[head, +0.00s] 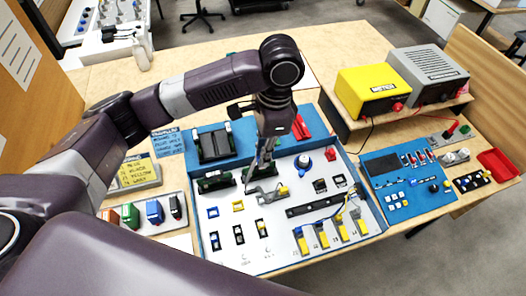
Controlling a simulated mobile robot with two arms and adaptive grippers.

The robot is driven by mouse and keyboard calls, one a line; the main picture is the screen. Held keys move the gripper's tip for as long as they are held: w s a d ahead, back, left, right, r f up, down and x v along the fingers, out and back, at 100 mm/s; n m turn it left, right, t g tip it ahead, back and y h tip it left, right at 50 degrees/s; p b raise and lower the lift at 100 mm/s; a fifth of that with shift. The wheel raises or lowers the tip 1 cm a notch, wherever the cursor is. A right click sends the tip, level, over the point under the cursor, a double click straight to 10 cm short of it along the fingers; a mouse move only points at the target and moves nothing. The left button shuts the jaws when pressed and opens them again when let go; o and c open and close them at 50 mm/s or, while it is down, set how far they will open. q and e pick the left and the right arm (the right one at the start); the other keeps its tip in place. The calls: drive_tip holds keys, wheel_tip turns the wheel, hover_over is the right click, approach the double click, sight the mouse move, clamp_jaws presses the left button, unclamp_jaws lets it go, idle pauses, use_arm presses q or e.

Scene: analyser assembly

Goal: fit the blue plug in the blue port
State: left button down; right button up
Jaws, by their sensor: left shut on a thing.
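My left gripper (262,172) points down over the middle of the white panel (285,240), with its fingers close together. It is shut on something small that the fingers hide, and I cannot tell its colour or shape. A small blue-framed square opening (213,212) sits on the left part of the panel, left of the gripper and apart from it. A yellow-framed opening (237,206) is just to its right. I cannot pick out the blue plug for sure. My right gripper is not in view.
A tray (150,228) at the left holds several coloured blocks, one of them blue (154,211). Yellow switches (345,232) and looped wires lie on the panel's right. A blue control board (405,190) stands further right. A yellow meter (373,92) is on a raised shelf.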

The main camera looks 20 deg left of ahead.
use_arm(q)
drive_tip(key=shift+r+p, duration=0.1)
drive_tip(key=shift+p, duration=0.45)
drive_tip(key=shift+s+a+f, duration=0.1)
drive_tip(key=shift+a+f, duration=0.05)
drive_tip(key=shift+f, duration=0.1)
drive_tip(key=s+a+f, duration=0.9)
drive_tip(key=a+f, duration=0.4)
drive_tip(key=f, duration=0.1)
drive_tip(key=shift+f+p, duration=0.25)
drive_tip(key=shift+p, duration=0.1)
idle(0.6)
drive_tip(key=shift+f, duration=0.1)
idle(0.3)
